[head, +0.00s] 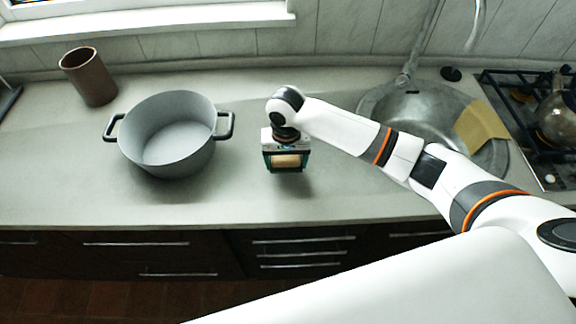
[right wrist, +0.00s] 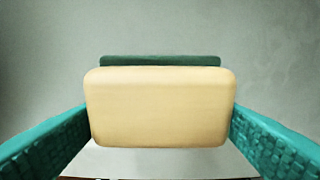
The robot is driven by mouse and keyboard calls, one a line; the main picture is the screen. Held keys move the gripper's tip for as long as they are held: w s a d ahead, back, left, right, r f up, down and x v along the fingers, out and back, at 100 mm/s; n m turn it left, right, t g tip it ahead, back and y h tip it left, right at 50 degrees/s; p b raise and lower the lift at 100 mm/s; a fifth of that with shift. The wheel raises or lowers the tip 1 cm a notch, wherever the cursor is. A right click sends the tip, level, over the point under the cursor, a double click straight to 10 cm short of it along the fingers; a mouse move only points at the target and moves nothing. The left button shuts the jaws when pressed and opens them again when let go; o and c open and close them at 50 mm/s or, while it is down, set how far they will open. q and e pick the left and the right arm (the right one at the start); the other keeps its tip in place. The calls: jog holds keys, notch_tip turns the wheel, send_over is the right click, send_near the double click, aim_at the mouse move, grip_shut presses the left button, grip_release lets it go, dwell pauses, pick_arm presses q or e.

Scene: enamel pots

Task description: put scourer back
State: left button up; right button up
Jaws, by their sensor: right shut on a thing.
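The scourer (right wrist: 160,108) is a pale yellow block with a dark green layer on its far side in the right wrist view. It is between the teal fingers of my right gripper (head: 286,162), which is shut on it. In the head view the scourer (head: 287,160) shows as a small tan block at the gripper's tip, over the counter to the right of the grey pot. I cannot tell whether it touches the counter. My left gripper is not in view.
A grey two-handled pot (head: 170,132), empty, stands on the counter (head: 250,205). A brown cup (head: 88,76) stands at the back left. A round metal sink (head: 400,105) with a yellow cloth (head: 480,125) on its rim lies right, beside a gas hob (head: 530,120) with a kettle (head: 557,115).

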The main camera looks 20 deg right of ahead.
aim_at(287, 168)
jog(key=shift+f, duration=1.7)
jog(key=o, duration=0.9)
jog(key=shift+f, duration=0.1)
notch_tip(287, 168, up, 12)
jog(key=shift+s+r+b, duration=0.1)
jog(key=shift+r+b, duration=0.1)
jog(key=shift+b, duration=0.15)
